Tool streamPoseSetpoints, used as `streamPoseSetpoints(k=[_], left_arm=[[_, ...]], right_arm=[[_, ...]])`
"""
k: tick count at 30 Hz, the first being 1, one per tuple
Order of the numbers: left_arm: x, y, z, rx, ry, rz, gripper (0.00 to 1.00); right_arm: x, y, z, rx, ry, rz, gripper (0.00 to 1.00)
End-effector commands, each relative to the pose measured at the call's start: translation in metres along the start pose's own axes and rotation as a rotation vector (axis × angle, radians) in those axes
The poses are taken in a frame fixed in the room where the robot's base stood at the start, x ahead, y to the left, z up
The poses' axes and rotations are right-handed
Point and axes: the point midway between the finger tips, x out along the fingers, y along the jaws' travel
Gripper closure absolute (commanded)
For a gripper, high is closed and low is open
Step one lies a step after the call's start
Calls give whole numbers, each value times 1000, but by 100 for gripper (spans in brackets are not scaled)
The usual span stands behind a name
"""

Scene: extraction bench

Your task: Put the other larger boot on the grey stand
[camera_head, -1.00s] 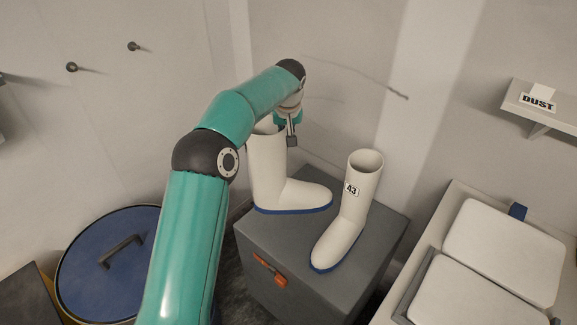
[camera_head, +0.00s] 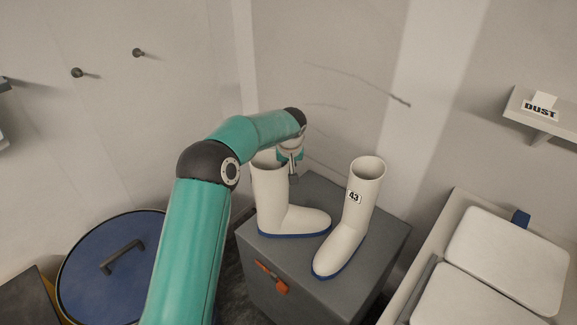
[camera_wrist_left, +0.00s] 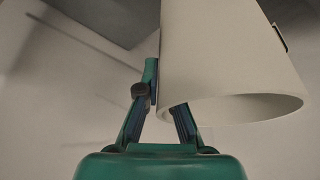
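A white boot with a blue sole (camera_head: 272,205) is upright over the back left of the grey stand (camera_head: 310,292), its toe to the right. Its sole looks on or very close to the top; I cannot tell if it touches. My left gripper (camera_head: 292,168) is shut on its upper rim; in the left wrist view the gripper (camera_wrist_left: 165,95) has one finger outside the shaft wall and the other partly hidden by the boot (camera_wrist_left: 220,60). A second white boot, labelled 43 (camera_head: 348,225), stands upright to the right on the stand. My right gripper is not in view.
A blue round lid with a handle (camera_head: 85,290) is at the lower left. A pale tub with white panels (camera_head: 505,250) is to the right, below a wall shelf marked DUST (camera_head: 545,115). The wall is close behind the stand, with pegs (camera_head: 138,53) at left.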

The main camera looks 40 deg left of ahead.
Motion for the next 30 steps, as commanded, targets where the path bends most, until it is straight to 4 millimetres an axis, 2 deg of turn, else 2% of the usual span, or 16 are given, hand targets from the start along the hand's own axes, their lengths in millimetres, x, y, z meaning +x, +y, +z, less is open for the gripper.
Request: streamPoseSetpoints(k=[1, 6, 15, 19, 23, 30], left_arm=[[0, 0, 0, 0, -1, -1, 94], [0, 0, 0, 0, -1, -1, 69], [-1, -1, 0, 0, 0, -1, 69], [-9, 0, -1, -1, 2, 0, 69], [-27, -1, -1, -1, 4, 1, 69], [-76, 0, -1, -1, 4, 1, 69]], right_arm=[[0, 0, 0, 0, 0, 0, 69], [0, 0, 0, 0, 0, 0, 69], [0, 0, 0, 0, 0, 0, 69], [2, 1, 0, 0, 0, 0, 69], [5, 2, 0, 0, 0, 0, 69], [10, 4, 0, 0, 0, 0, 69]])
